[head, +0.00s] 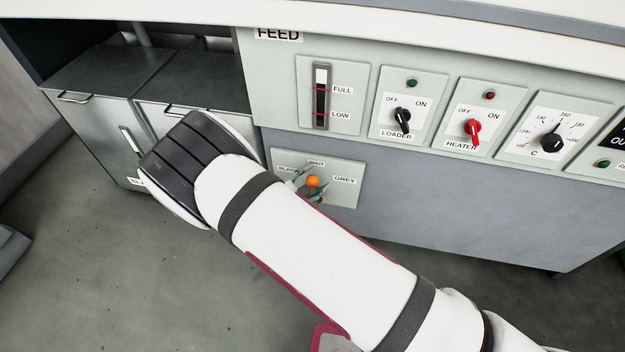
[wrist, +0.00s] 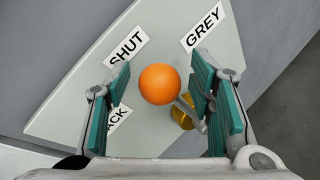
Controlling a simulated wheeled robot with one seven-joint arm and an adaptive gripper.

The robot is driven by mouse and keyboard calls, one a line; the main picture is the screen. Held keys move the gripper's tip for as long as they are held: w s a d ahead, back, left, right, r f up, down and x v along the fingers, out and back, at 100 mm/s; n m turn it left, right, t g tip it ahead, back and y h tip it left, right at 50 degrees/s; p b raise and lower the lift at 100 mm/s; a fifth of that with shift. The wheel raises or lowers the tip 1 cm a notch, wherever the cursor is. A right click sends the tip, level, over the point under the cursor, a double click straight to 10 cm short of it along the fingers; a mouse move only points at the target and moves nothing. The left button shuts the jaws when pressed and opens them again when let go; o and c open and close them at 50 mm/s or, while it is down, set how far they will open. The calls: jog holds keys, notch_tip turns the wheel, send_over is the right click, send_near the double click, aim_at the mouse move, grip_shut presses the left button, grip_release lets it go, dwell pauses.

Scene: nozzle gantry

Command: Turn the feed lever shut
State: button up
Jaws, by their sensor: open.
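The feed lever has an orange ball knob (wrist: 160,84) on a thin metal arm, with a brass pivot (wrist: 183,115) partly behind the right finger. In the wrist view the knob lies from the pivot towards the SHUT label (wrist: 127,47). The knob also shows in the head view (head: 313,181), low on the label plate (head: 340,163). My gripper (wrist: 161,78) is open, with one teal-padded finger on each side of the knob. A gap shows on the left; the right finger is close to the lever arm, and I cannot tell if it touches.
The GREY label (wrist: 203,25) is at the upper right of the plate; the BLACK label (wrist: 118,120) is partly hidden by the left finger. Above are a loader switch (head: 402,120), a red heater switch (head: 473,128) and a level gauge (head: 321,95). Metal bins (head: 95,125) stand left.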

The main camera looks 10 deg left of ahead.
jog(key=v, duration=1.1)
jog(key=shift+s+r, duration=0.2)
jog(key=shift+s, duration=0.15)
jog(key=shift+a, duration=0.2)
